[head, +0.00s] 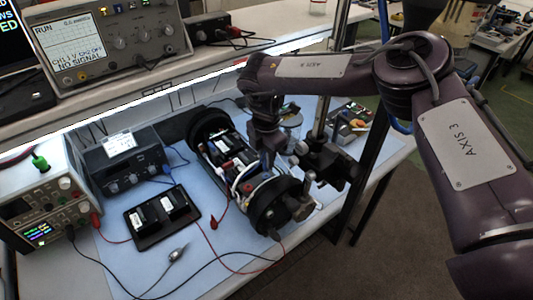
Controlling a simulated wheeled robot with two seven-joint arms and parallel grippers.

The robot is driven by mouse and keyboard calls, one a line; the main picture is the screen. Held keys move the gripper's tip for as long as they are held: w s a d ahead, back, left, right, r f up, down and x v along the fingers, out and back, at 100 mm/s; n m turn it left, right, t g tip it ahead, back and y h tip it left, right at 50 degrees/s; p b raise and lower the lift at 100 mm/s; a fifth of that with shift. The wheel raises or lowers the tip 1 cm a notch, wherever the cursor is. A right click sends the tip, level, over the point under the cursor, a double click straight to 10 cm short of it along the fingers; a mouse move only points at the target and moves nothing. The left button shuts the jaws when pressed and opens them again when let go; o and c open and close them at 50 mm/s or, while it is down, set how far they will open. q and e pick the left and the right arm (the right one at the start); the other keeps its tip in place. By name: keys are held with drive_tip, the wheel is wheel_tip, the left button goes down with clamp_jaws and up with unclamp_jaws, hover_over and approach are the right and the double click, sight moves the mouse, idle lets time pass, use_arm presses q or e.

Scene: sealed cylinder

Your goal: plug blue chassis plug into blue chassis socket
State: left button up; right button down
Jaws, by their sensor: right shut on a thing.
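The sealed cylinder chassis (267,207) lies on the blue mat, with black end rings and an open middle showing wires and white-labelled parts. A blue lead end (166,169) sits at the front of a dark bench box. The blue chassis socket cannot be made out; the gripper and wires cover that part. My left gripper is not in view.
A black tray (149,238) with white-labelled blocks lies left of the chassis. A loose red plug (214,223) on its lead lies between them. A dark clamp stand (332,165) stands close on the right. Instruments line the left and back; the front mat holds loose leads.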

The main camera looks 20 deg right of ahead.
wheel_tip(320, 180, down, 2)
drive_tip(key=shift+b, duration=0.45)
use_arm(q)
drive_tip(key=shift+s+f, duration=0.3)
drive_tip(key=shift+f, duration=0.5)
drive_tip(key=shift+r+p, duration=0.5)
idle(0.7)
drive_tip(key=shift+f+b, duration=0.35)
use_arm(e)
drive_tip(key=shift+f, duration=0.5)
drive_tip(key=c, duration=1.2)
unclamp_jaws()
drive_tip(key=shift+c, duration=0.2)
